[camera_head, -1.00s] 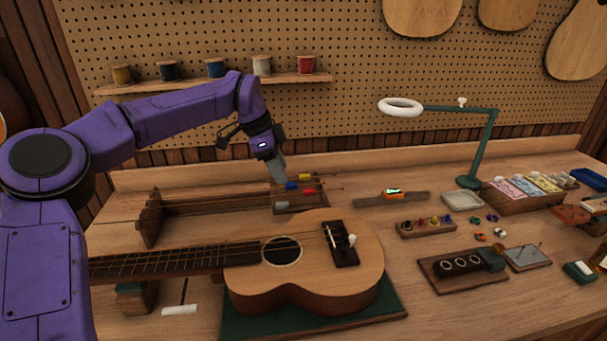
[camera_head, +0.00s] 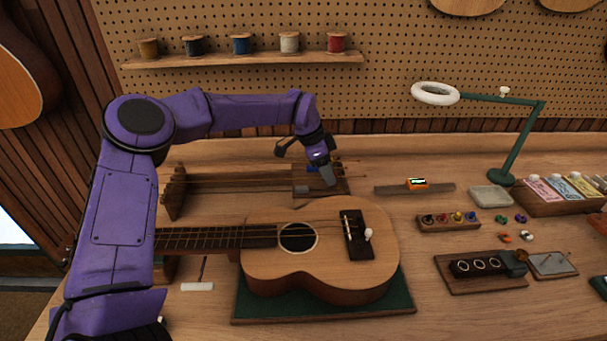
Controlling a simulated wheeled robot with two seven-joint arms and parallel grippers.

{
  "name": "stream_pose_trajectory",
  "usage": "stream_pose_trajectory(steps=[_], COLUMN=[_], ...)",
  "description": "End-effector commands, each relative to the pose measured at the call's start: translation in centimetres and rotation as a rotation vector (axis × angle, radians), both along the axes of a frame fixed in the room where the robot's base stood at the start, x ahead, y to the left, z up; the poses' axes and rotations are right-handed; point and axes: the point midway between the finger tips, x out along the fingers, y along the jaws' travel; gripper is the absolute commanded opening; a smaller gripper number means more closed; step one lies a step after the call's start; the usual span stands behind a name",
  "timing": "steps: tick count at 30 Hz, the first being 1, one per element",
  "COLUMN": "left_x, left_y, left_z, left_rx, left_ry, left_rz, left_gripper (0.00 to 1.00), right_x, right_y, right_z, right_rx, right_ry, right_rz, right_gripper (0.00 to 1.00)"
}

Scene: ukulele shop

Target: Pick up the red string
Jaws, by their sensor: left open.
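A wooden string rack (camera_head: 174,192) lies behind the ukulele, with thin strings running right to an end block (camera_head: 340,188). A blue tag (camera_head: 312,169) and a pale tag (camera_head: 306,190) show at that block. The red string's tag cannot be made out; my left gripper covers that part of the block. My left gripper (camera_head: 327,180) points down at the block, open, with its fingers close over the tags. Whether it touches a string cannot be told. My right gripper is out of view.
A ukulele (camera_head: 340,265) lies on a green mat (camera_head: 255,308) just in front of the rack. A ring lamp (camera_head: 435,94) stands at the right. An orange tuner (camera_head: 417,184) lies on a dark strip. Spools sit on a wall shelf (camera_head: 265,60).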

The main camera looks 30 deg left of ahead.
Motion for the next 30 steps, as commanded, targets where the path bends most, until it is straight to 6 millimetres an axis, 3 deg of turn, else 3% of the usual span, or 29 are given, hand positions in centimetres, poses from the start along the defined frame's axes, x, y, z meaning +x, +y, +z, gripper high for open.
stream_pose_trajectory(steps=[4, 6, 9, 23, 28, 30], left_x=[0.0, 0.0, 0.0, 0.0, 0.1, -0.9], left_y=[0.0, 0.0, 0.0, 0.0, 0.0, -0.6], left_z=[0.0, 0.0, 0.0, 0.5, 2.9, 4.1], left_rx=[0.000, 0.000, 0.000, 0.000, 0.000, -0.001], left_ry=[0.000, 0.000, 0.000, -0.002, -0.005, -0.007], left_rz=[0.000, 0.000, -0.001, -0.001, 0.000, -0.004], left_gripper=[0.49, 0.26, 0.00, 0.00, 0.00, 0.00], right_x=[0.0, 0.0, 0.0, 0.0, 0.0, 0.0], right_y=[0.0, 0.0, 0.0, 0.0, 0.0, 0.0], right_z=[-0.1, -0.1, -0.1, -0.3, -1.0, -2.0], right_rx=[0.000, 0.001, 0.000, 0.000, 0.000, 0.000], right_ry=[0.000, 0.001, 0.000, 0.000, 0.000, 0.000], right_rz=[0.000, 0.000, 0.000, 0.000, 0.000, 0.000], right_gripper=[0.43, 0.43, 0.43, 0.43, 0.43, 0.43])
